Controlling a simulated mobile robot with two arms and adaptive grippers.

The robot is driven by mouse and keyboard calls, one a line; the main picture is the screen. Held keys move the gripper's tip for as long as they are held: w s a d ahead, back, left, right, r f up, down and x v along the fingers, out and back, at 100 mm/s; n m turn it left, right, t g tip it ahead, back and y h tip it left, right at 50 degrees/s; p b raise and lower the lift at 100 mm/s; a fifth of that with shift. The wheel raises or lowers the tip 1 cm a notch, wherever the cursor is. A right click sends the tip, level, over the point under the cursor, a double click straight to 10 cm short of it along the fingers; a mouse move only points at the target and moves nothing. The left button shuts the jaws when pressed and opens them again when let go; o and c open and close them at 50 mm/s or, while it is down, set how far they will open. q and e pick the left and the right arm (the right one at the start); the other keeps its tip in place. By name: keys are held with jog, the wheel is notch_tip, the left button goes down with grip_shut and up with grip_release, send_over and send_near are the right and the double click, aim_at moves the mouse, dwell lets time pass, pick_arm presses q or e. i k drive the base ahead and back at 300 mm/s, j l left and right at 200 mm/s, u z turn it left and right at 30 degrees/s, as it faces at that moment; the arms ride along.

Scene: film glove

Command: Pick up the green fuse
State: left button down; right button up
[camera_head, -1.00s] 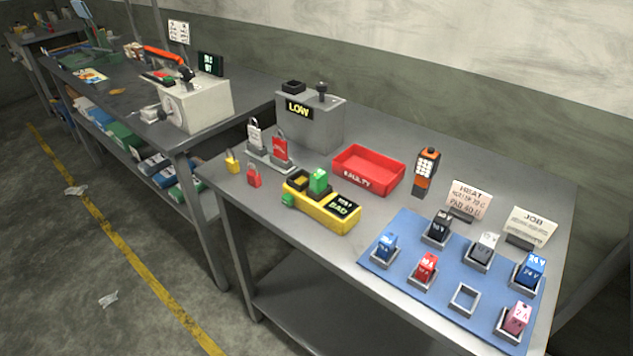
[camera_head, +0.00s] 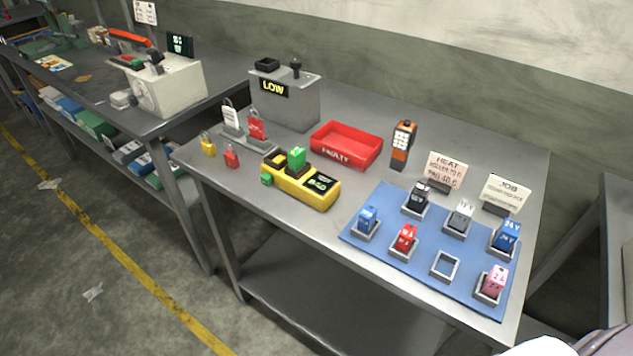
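The green fuse (camera_head: 297,157) sits upright on the yellow tester (camera_head: 316,199), toward its far left end. The tester has a dark display that appears to read "BAD". A smaller green piece (camera_head: 267,180) is at the tester's left end. Neither of my grippers is in view.
A red tray (camera_head: 367,149) marked "FAULTY" stands behind the tester. A blue mat (camera_head: 383,244) carries several fuses in holders and one empty holder (camera_head: 444,265). A grey box (camera_head: 286,104) reading "LOW", padlocks, an orange handheld device (camera_head: 402,142) and two cards share the table.

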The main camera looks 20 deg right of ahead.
aim_at(295, 157)
jog(key=i+j+z, duration=0.25)
jog(key=j, duration=0.35)
jog(key=i+j+z, duration=0.1)
jog(key=i+j, duration=0.15)
jog(key=i+j+z, duration=0.1)
jog(key=j, duration=0.3)
jog(key=i+j+z, duration=0.1)
jog(key=j, duration=0.25)
jog(key=i, duration=0.1)
